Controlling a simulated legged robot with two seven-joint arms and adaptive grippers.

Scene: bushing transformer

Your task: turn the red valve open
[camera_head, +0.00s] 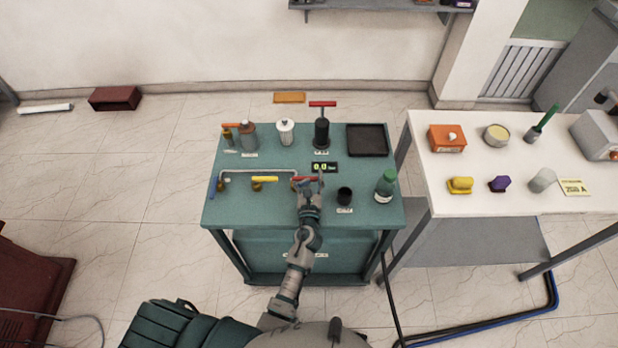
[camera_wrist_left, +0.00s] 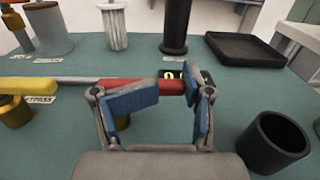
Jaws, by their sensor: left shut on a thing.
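The red valve's handle (camera_head: 300,178) lies near the front middle of the green table. In the left wrist view the red handle (camera_wrist_left: 171,87) runs left to right, roughly in line with the pale pipe on its left. My left gripper (camera_head: 311,186) reaches over the table's front edge to the handle's right part. In the left wrist view my left gripper (camera_wrist_left: 167,98) has its blue finger pads on either side of this part, shut on it. The left pad covers some of the handle, and the valve body below is mostly hidden. My right gripper is not seen.
A yellow handle (camera_head: 265,179) sits left of the red one on the pipework. A small display (camera_head: 324,168) stands behind. A black cup (camera_head: 344,196) and green bottle (camera_head: 386,184) stand right. A black tray (camera_head: 367,140) lies at the back. A white table (camera_head: 432,190) adjoins right.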

